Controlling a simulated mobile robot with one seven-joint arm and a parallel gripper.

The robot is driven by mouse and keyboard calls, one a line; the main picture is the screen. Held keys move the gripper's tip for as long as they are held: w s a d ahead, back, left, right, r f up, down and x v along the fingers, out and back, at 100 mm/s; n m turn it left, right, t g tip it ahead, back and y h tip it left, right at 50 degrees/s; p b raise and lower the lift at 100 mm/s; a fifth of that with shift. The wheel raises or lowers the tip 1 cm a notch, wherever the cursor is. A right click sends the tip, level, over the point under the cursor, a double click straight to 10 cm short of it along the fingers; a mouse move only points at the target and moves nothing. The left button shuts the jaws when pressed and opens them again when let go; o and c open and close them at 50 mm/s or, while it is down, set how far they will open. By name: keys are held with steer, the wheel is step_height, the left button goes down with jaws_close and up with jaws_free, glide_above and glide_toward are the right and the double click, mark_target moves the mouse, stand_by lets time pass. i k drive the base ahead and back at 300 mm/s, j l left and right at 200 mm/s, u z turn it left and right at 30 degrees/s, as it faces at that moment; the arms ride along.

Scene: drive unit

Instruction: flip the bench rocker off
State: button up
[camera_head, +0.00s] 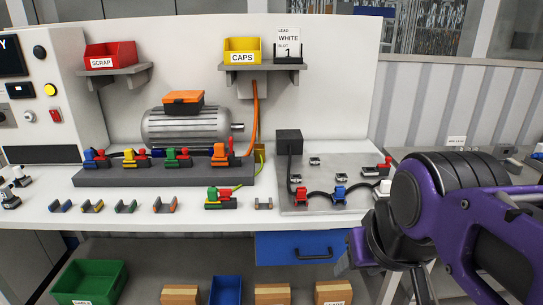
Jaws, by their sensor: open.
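The bench control panel (60,80) stands at the far left. It carries a small red switch (55,115), which looks like the bench rocker; it is too small to tell which way it is tipped. A yellow round button (50,90), a white button (29,116) and a black knob (39,52) are close by. My gripper (352,254) is open at the lower right, in front of the bench edge near the blue drawer, far from the panel. My arm partly hides its jaws. I see nothing between them.
A grey motor (185,127) with coloured connectors before it stands mid-bench. A metal plate (325,165) with cables lies to the right. Shelves hold a red scrap bin (110,55) and a yellow caps bin (242,50). The blue drawer (307,247) is closed.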

mark_target(55, 115)
steer(key=u, duration=1.45)
